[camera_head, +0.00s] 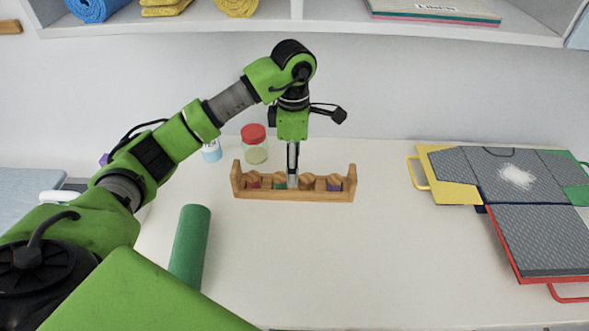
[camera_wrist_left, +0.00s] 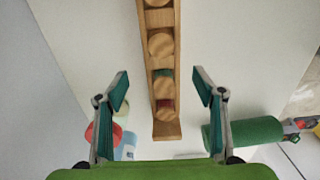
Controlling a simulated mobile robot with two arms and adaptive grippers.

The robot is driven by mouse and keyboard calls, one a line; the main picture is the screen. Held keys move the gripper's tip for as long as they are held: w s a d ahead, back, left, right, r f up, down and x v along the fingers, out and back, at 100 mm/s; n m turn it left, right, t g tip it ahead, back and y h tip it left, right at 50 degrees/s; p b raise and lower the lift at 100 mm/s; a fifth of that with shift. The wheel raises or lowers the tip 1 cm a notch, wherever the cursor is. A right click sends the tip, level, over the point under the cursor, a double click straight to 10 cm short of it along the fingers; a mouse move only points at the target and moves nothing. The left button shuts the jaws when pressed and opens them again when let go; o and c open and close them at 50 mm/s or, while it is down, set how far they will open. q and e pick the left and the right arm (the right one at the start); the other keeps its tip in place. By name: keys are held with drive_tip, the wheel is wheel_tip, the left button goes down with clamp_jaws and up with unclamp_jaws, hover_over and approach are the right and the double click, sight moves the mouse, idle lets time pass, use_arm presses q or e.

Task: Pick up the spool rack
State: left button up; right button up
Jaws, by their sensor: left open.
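The spool rack (camera_head: 293,190) is a long wooden holder with raised ends, standing on the white table in the head view. Several wooden spools with coloured thread, red, green and purple among them, sit in it. In the left wrist view the rack (camera_wrist_left: 166,130) runs lengthwise between the open fingers. My left gripper (camera_head: 293,178) points down over the middle of the rack in the head view. In the left wrist view the left gripper (camera_wrist_left: 161,90) is open, with a gap between each finger and the rack. My right gripper is not in view.
A jar with a red lid (camera_head: 254,144) stands behind the rack. A green roll (camera_head: 190,246) lies at the front left. Grey-topped folders or boards (camera_head: 541,240) lie at the right. A shelf (camera_head: 330,34) hangs above. The table in front of the rack is clear.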

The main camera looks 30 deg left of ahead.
use_arm(q)
drive_tip(key=shift+s+f+p, duration=0.1)
drive_tip(key=shift+f+p, duration=0.25)
drive_tip(key=shift+f, duration=0.4)
drive_tip(key=shift+s+d+f, duration=0.1)
drive_tip(key=shift+s+f, duration=0.05)
drive_tip(key=shift+f, duration=0.2)
drive_tip(key=shift+s+f+p, duration=0.1)
drive_tip(key=shift+f+p, duration=0.3)
drive_tip(key=shift+p, duration=0.15)
wheel_tip(320, 180, down, 4)
drive_tip(key=shift+r+p, duration=0.15)
drive_tip(key=shift+p, duration=0.6)
drive_tip(key=shift+f, duration=0.3)
drive_tip(key=c, duration=1.4)
drive_tip(key=shift+w, duration=0.2)
drive_tip(key=shift+c, duration=0.2)
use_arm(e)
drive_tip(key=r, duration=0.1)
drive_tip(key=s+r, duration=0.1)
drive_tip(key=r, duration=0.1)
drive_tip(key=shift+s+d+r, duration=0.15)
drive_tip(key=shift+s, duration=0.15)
